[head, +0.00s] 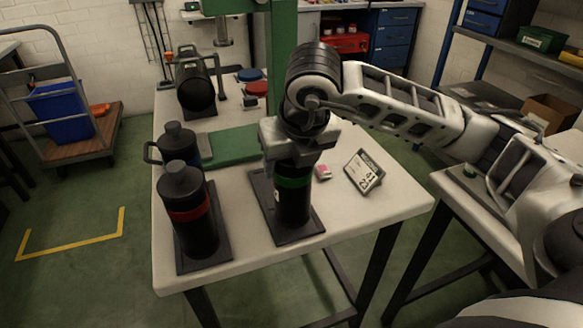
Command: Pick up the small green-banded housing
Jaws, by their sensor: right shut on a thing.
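The green-banded housing (291,203) is a dark upright cylinder with a green band near its top. It stands on a dark square pad (262,197) near the middle of the white table. My right gripper (294,158) is directly above it, pointing down, and is shut on its top. The gripper and wrist hide the housing's upper end. The housing's base appears to be on or very near the pad. My left gripper is not in view.
A red-banded black cylinder (190,218) stands on another dark pad at the left front. Behind it is a dark cylinder with a handle (178,146). A small display stand (364,172) and a pink item (322,172) sit right of the housing.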

